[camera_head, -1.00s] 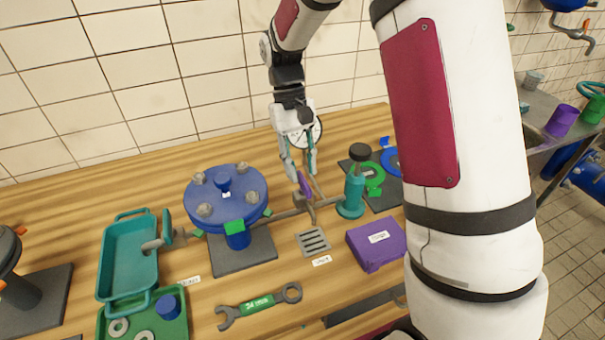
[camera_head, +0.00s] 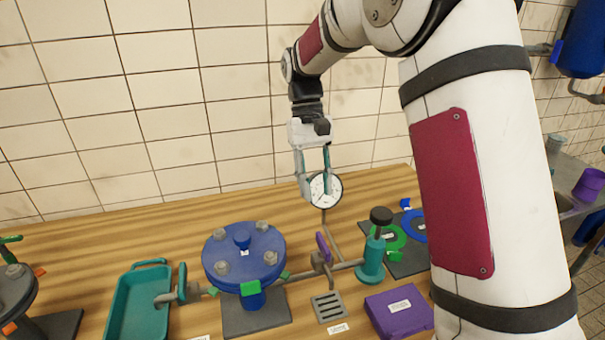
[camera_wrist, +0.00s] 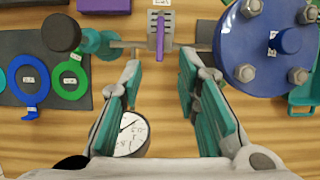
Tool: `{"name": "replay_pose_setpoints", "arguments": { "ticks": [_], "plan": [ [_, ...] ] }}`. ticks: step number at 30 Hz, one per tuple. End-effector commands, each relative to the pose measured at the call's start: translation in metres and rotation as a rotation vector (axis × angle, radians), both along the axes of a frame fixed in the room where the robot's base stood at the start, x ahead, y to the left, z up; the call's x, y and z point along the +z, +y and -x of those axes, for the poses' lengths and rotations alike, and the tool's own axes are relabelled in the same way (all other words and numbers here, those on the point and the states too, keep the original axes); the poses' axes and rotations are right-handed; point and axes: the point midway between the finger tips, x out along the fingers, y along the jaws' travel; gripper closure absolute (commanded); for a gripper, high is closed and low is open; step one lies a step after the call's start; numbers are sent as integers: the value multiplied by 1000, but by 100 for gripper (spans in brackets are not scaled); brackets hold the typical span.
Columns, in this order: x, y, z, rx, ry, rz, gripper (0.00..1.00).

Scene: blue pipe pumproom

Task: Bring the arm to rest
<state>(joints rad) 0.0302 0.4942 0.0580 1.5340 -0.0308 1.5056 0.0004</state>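My gripper (camera_head: 318,178) hangs below my arm in the head view, above the bench and in front of the tiled wall. In the wrist view my gripper (camera_wrist: 160,75) has its two fingers spread apart with nothing between them. The purple valve handle (camera_wrist: 157,33) on the pipe lies beyond the fingertips, apart from them. It also shows in the head view (camera_head: 324,247) below my gripper. The round white gauge (camera_head: 325,190) is just behind the fingers. In the wrist view the gauge (camera_wrist: 131,135) is partly hidden by the left finger.
On the wooden bench (camera_head: 80,230) stand a blue flanged vessel (camera_head: 243,255), a teal tray (camera_head: 137,305), a teal post with a black knob (camera_head: 373,262) and a purple box (camera_head: 400,312). Green (camera_head: 393,238) and blue rings lie on a dark mat. The tiled wall is close behind.

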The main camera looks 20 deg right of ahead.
Motion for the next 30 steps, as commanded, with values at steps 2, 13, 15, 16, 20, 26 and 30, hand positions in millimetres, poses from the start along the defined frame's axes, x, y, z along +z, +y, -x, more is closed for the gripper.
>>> {"name": "replay_pose_setpoints", "arguments": {
  "ticks": [2,13,15,16,20,26,30],
  "plan": [
    [0,0,0,0,0,0,70],
    [52,-1,47,-2,-172,8,70],
    [64,-1,63,-4,-225,9,70],
    [69,-1,70,-4,-249,10,70],
    [85,-2,102,-8,-350,11,70],
    [98,-3,152,-14,-503,9,70],
    [99,-4,187,-19,-612,6,70]
  ]
}}
